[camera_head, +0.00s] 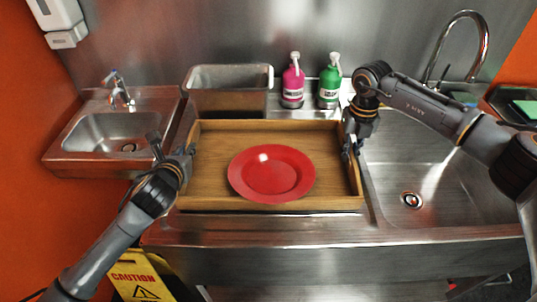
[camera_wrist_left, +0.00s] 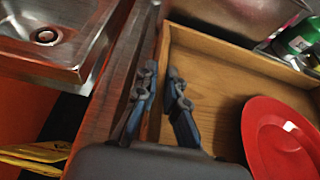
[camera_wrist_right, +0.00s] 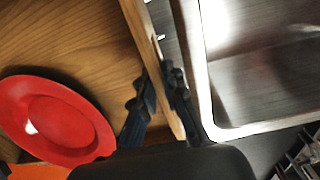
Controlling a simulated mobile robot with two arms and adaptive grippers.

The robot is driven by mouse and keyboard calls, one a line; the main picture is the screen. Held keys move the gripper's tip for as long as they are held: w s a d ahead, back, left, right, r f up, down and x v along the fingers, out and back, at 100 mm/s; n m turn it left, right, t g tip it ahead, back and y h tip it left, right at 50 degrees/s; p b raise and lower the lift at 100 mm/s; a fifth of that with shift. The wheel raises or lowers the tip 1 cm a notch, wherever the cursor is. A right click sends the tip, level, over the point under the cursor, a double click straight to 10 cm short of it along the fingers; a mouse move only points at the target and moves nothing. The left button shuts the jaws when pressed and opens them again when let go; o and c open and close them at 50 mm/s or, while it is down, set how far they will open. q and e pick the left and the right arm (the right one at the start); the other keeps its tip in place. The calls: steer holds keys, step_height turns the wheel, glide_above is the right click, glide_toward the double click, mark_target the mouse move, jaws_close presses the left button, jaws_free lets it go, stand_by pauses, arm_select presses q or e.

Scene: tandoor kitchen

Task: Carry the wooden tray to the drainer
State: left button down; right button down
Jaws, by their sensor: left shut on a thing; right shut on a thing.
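The wooden tray (camera_head: 215,139) is level over the steel counter between the two sinks, with a red plate (camera_head: 272,174) lying in it. My left gripper (camera_head: 186,158) is shut on the tray's left wall; in the left wrist view its fingers (camera_wrist_left: 160,100) straddle that wall. My right gripper (camera_head: 349,150) is shut on the tray's right wall, which also shows between the fingers in the right wrist view (camera_wrist_right: 158,92). I cannot tell whether the tray touches the counter. The drainer is not clearly seen; the tray may cover part of it.
A steel bin (camera_head: 228,98) stands behind the tray. A pink bottle (camera_head: 292,84) and a green bottle (camera_head: 329,85) stand at the back. A large sink (camera_head: 435,190) is on the right, a small hand sink (camera_head: 110,130) on the left. A yellow caution sign (camera_head: 140,280) is below left.

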arm_select(q)
steer(key=shift+f, duration=0.3)
arm_select(e)
steer(key=shift+a+f, duration=0.1)
steer(key=shift+f, duration=0.25)
arm_select(q)
steer(key=c, duration=1.4)
jaws_free()
arm_select(e)
steer(key=c, duration=1.4)
jaws_free()
steer(key=shift+r, duration=0.15)
arm_select(q)
steer(key=shift+s+r, duration=0.1)
arm_select(e)
steer(key=shift+s, duration=0.1)
arm_select(q)
steer(key=v, duration=1.1)
steer(key=shift+s+r, duration=0.1)
steer(key=shift+s, duration=0.3)
arm_select(e)
step_height(320, 180, up, 12)
arm_select(q)
steer(key=shift+s, duration=0.15)
